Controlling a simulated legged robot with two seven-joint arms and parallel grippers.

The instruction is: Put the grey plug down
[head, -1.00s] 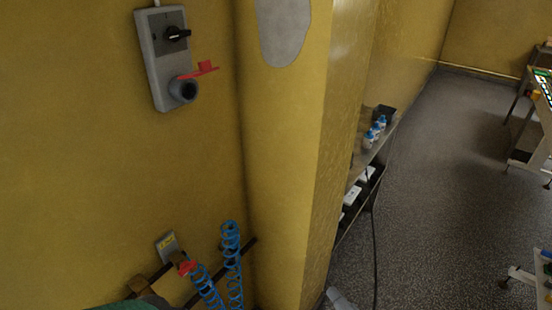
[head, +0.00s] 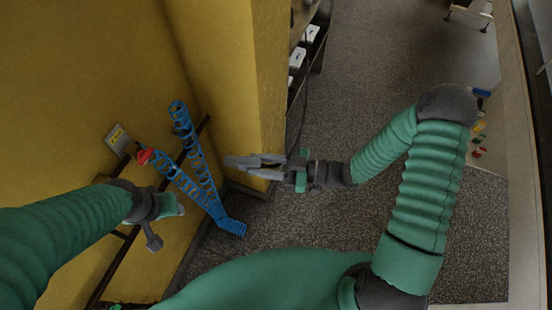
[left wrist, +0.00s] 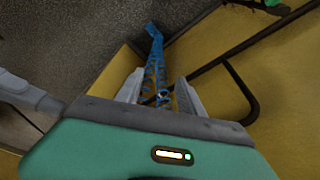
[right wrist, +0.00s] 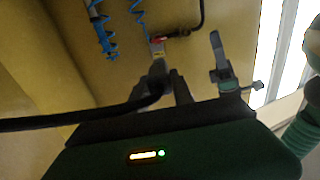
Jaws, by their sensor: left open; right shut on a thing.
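My right gripper (head: 268,166) is shut on the grey plug (head: 240,161), held in the air in front of the yellow pillar's lower part. In the right wrist view the plug (right wrist: 159,74) shows between the fingers, with a thick dark cable running off to the left. My left gripper (head: 168,212) is at the lower left of the head view, beside the blue coiled hose. In the left wrist view its two fingers (left wrist: 161,92) are apart and empty, with the hose beyond them. Part of the plug is hidden by the right fingers.
The blue coiled hose (head: 192,160) hangs by the yellow wall near a red coupling (head: 143,157) and a dark rail. A shelf with white boxes (head: 297,57) stands behind the pillar (head: 215,60). Open speckled floor (head: 370,60) lies to the right.

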